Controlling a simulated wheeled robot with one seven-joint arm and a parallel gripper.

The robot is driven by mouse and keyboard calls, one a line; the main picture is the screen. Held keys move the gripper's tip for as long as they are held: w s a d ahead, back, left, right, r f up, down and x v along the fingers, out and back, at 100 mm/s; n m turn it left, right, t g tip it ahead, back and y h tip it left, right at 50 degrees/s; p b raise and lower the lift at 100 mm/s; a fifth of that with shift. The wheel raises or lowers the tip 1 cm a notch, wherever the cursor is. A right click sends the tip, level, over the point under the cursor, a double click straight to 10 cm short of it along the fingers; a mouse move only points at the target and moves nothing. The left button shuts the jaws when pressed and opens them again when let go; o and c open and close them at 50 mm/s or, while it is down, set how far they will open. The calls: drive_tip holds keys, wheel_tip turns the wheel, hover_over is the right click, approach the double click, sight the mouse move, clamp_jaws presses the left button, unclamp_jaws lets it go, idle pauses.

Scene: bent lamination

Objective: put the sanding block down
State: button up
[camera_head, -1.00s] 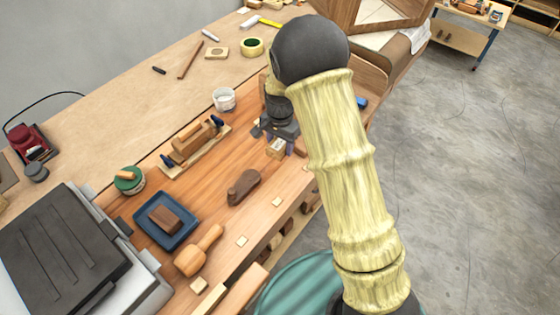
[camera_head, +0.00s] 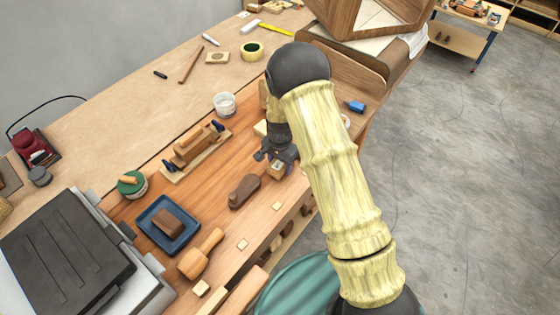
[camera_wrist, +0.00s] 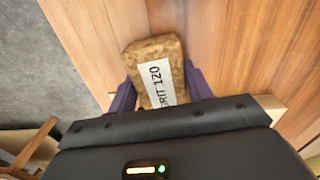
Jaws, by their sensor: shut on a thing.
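The sanding block (camera_wrist: 158,52) is a brown, rough block with a white label reading "GRIT 120". In the wrist view my gripper (camera_wrist: 160,88) has a finger on each side of it and is shut on it. In the head view the block (camera_head: 277,169) shows below my gripper (camera_head: 275,160), over the reddish wooden bench top (camera_head: 215,190) near its front edge. I cannot tell whether the block touches the bench.
A dark brown wooden tool (camera_head: 244,190) lies just left of my gripper. A white cup (camera_head: 225,104) is behind. Small wooden squares lie along the front edge.

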sight(280, 162)
drive_tip(key=shift+s+f+b, duration=0.15)
drive_tip(key=shift+f+b, duration=0.3)
drive_tip(key=shift+f, duration=0.1)
drive_tip(key=o, duration=1.1)
drive_tip(key=shift+f, duration=0.15)
drive_tip(key=shift+s+f, duration=0.1)
drive_tip(key=shift+d, duration=0.1)
drive_tip(key=shift+r, duration=0.75)
wheel_tip(280, 162, up, 17)
drive_tip(key=b, duration=0.3)
drive_tip(key=shift+w+a+b, duration=0.2)
drive_tip(key=shift+w+b, duration=0.05)
drive_tip(key=shift+b, duration=0.15)
drive_tip(key=shift+r, duration=0.1)
